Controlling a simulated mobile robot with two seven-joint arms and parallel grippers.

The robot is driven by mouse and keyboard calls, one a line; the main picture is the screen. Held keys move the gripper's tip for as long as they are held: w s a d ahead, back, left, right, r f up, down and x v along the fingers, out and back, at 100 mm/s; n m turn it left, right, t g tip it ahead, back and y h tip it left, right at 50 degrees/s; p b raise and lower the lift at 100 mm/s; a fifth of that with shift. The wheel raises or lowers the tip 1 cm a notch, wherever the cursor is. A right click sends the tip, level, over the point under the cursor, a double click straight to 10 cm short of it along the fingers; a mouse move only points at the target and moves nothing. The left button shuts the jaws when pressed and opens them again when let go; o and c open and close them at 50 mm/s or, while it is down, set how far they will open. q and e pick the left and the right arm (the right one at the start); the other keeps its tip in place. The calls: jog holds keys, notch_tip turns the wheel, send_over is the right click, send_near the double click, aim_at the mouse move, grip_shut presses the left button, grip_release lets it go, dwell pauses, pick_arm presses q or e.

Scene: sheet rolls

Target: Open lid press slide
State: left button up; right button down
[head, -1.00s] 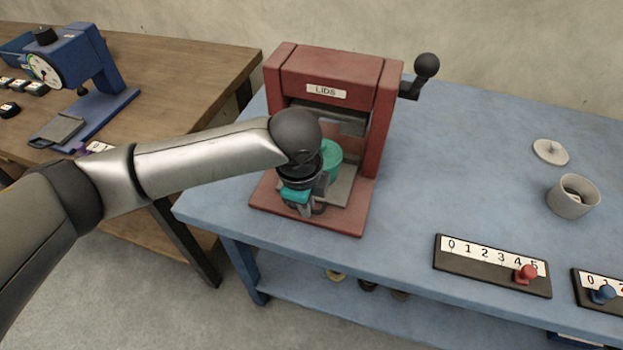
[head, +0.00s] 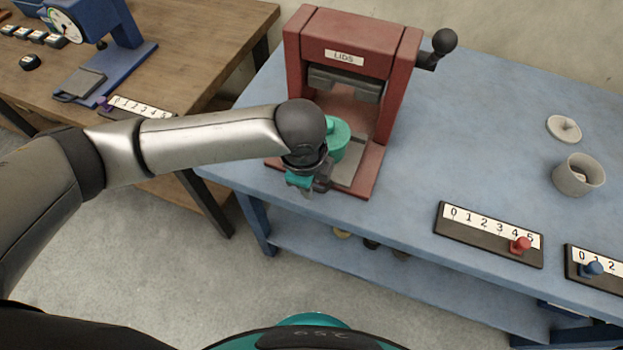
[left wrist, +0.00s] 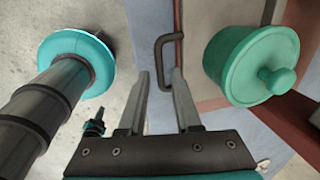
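The red lid press (head: 345,57), marked LIDS, stands on the blue table with its upper part raised. Its grey slide plate (head: 348,176) sits toward the front of the press base. A green lidded jar (head: 338,135) stands on the plate; the jar also shows in the left wrist view (left wrist: 240,62). My left gripper (left wrist: 161,74) is open. The slide's dark bent handle (left wrist: 159,62) lies between its fingertips with gaps on both sides. In the head view, my left gripper (head: 308,186) is in front of the press and partly hides plate and jar. My right gripper is out of view.
The press's black-knobbed crank (head: 443,42) sticks out right. Number strips with a red peg (head: 520,245) and a blue peg (head: 592,268) lie along the front edge. A grey pot (head: 578,175) and loose lid (head: 564,129) are farther right. A blue gauge device (head: 105,50) stands on the brown table.

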pick_arm(q)
jog(key=shift+o, duration=0.5)
jog(key=shift+r, duration=0.1)
jog(key=shift+r, duration=0.3)
notch_tip(320, 180, up, 14)
jog(key=s+p, duration=0.2)
jog(key=p, duration=0.2)
jog(key=shift+s+a, duration=0.4)
jog(key=shift+a, duration=0.05)
